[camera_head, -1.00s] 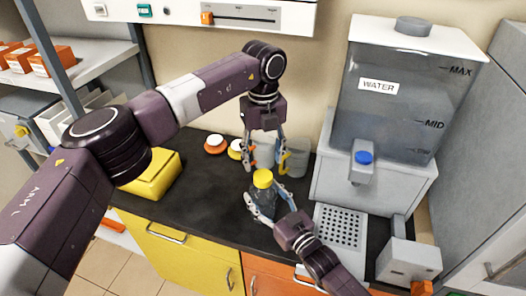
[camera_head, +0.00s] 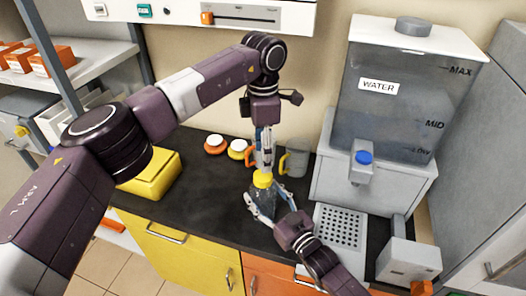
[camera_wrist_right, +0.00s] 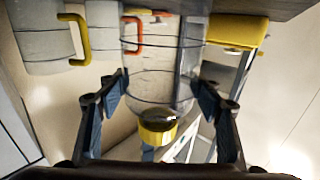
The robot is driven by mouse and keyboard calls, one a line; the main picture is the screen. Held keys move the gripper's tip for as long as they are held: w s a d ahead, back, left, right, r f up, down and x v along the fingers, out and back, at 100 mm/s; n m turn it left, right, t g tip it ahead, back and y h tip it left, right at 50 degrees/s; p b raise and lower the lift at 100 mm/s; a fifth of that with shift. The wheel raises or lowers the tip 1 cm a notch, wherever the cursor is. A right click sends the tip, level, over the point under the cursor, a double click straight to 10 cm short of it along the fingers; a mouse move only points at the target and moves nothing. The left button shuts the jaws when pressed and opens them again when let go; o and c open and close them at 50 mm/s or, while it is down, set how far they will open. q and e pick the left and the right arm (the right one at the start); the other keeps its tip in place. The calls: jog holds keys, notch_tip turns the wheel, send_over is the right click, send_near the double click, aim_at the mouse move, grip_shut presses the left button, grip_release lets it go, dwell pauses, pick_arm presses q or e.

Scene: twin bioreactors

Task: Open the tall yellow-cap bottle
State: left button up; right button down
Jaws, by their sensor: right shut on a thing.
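The tall bottle (camera_head: 262,203) stands upright on the dark bench, clear-walled with a yellow cap (camera_head: 263,180). My right gripper (camera_head: 263,196) reaches in from the lower right and is shut around the bottle's body. In the right wrist view the picture is upside down: the bottle (camera_wrist_right: 160,80) sits between the two fingers, with its cap (camera_wrist_right: 157,134) at the bottom. My left gripper (camera_head: 264,160) points down directly above the cap. Its fingers are seen edge-on, so their gap and any contact with the cap are unclear.
A grey mug with a yellow handle (camera_head: 295,162) stands behind the bottle, near orange (camera_head: 215,145) and yellow (camera_head: 238,149) round items. A yellow box (camera_head: 152,176) lies left. The water dispenser (camera_head: 400,95) and drip grid (camera_head: 340,228) are right.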

aim_at(263, 175)
pick_arm(q)
jog(key=shift+m, duration=0.6)
jog(key=shift+f, duration=0.3)
notch_tip(263, 175, down, 7)
jog(key=shift+f, duration=0.2)
jog(key=shift+c, duration=0.4)
jog(key=c, duration=1.1)
jog(key=n, duration=0.4)
jog(key=shift+c, duration=0.2)
jog(key=n, duration=0.5)
jog(key=shift+n, duration=0.3)
jog(key=shift+r, duration=0.2)
